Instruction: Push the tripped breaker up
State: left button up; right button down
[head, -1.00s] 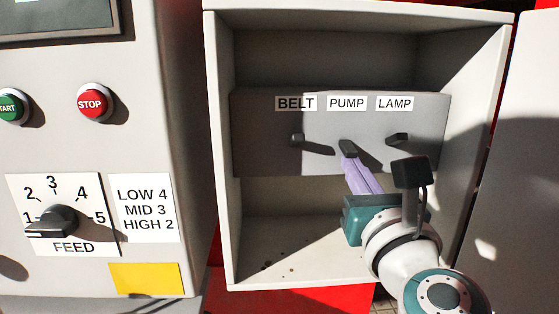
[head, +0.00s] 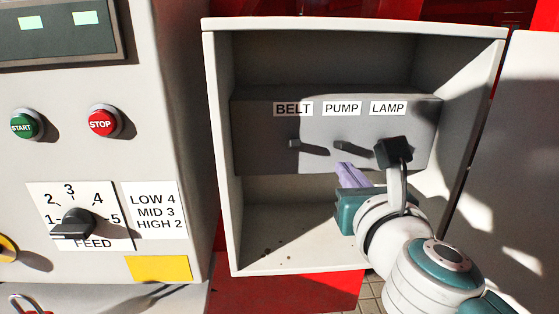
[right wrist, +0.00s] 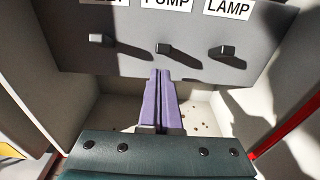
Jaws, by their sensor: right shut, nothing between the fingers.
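The grey breaker panel (head: 262,120) sits in an open box and carries labels BELT, PUMP and LAMP. The dark BELT lever (head: 295,144) and PUMP lever (head: 341,146) show in the head view at nearly the same height. The LAMP lever is hidden there behind my wrist camera, but it shows in the right wrist view (right wrist: 222,51). My right gripper (head: 345,168) has purple fingers, shut and empty. Its tips (right wrist: 161,75) are just below the PUMP lever, apart from it. My left gripper is not in view.
The box walls (head: 222,150) close in on both sides, and the open door (head: 525,150) stands at right. The control cabinet at left has a START button (head: 24,124), a STOP button (head: 103,121) and a FEED knob (head: 74,225). The lower box is empty.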

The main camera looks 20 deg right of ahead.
pick_arm(q)
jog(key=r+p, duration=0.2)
jog(key=p, duration=0.1)
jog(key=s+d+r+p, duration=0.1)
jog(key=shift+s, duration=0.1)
pick_arm(e)
jog(key=s+a+r, duration=0.2)
jog(key=s+r, duration=0.2)
jog(key=s, duration=0.4)
jog(key=shift+s, duration=0.25)
jog(key=shift+a+r, duration=0.1)
